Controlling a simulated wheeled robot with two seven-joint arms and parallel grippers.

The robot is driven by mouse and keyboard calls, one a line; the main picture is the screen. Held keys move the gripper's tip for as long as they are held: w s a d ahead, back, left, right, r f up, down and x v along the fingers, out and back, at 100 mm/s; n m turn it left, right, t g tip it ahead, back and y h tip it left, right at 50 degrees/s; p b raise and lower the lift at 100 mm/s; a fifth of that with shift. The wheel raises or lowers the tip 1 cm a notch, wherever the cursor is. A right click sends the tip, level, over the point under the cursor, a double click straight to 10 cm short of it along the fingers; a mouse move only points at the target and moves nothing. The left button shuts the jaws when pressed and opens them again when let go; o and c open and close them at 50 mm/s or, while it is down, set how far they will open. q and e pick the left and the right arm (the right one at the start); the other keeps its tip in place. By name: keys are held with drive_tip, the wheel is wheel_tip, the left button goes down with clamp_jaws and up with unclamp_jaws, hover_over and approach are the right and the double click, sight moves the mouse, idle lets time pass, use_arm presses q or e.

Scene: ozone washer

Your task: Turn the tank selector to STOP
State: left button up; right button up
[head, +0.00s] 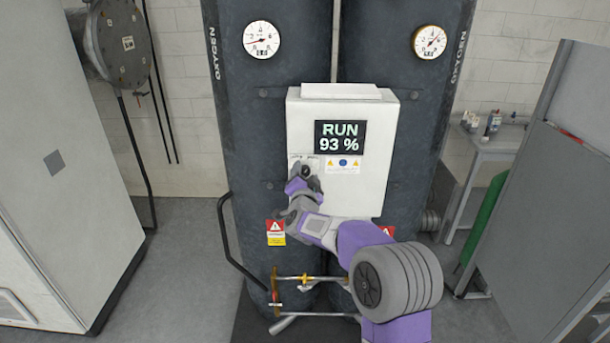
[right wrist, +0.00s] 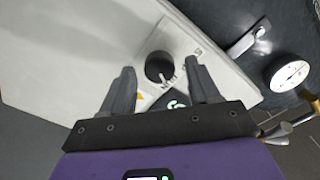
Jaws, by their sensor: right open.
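The tank selector is a round black knob (right wrist: 158,66) on a pale plate in the right wrist view. A small pale mark shows on its edge near lettering that seems to read RUN; other lettering beside it is too blurred to read fully. My right gripper (right wrist: 160,80) is open, its two dark fingers on either side of the knob, with gaps showing. In the head view my right gripper (head: 304,172) is at the lower left front of the white control box (head: 375,180) and mostly hides the knob. The display (head: 340,137) reads RUN 93 %. My left gripper is not in view.
Two dark oxygen tanks (head: 270,90) stand behind the box, with gauges (head: 262,39) near their tops. Brass valve piping (head: 300,279) is below. A grey cabinet (head: 50,150) stands left; a small table (head: 490,145) and a grey panel (head: 560,170) stand right.

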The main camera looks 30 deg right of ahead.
drive_tip(key=shift+c, duration=0.4)
drive_tip(key=c, duration=1)
drive_tip(key=shift+o, duration=0.2)
drive_tip(key=n+p, duration=0.1)
drive_tip(key=n, duration=0.2)
drive_tip(key=shift+p, duration=0.35)
drive_tip(key=n+p, duration=0.1)
drive_tip(key=n, duration=0.2)
drive_tip(key=shift+w+a+r+n+p, duration=0.1)
drive_tip(key=shift+n+p, duration=0.25)
drive_tip(key=shift+n, duration=0.05)
drive_tip(key=n+p, duration=0.2)
drive_tip(key=n, duration=0.3)
